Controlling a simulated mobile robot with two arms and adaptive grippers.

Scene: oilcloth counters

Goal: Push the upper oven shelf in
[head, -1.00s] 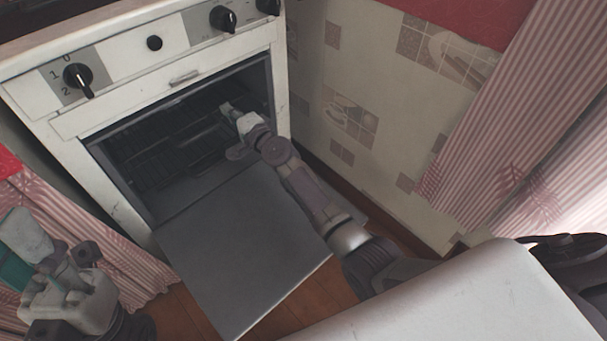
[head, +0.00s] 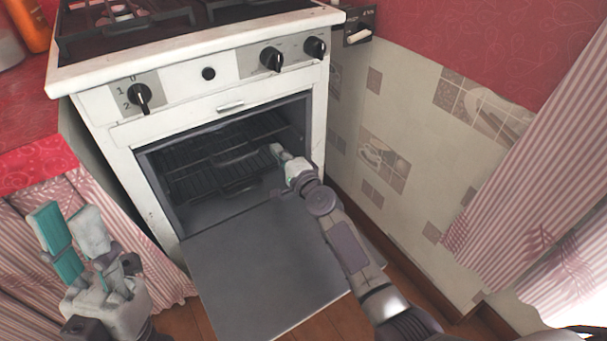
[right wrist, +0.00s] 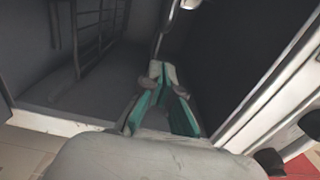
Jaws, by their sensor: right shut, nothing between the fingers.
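The oven (head: 228,107) stands open with its door (head: 265,265) folded down. Inside, the dark wire upper shelf (head: 215,153) spans the cavity; how far in it sits is hard to tell. My right gripper (head: 276,149) reaches into the right side of the opening, close to the shelf's front. In the right wrist view its teal-lined fingers (right wrist: 160,68) meet at the tips, shut and empty. A thin bar lies just beyond the tips; contact cannot be told. My left gripper (head: 66,212) is open and empty, away from the oven at lower left.
Side rack wires (right wrist: 92,35) line the cavity wall in the right wrist view. Control knobs (head: 271,59) project above the opening. A red counter (head: 30,130) stands left, and a tiled wall (head: 400,130) is close on the right.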

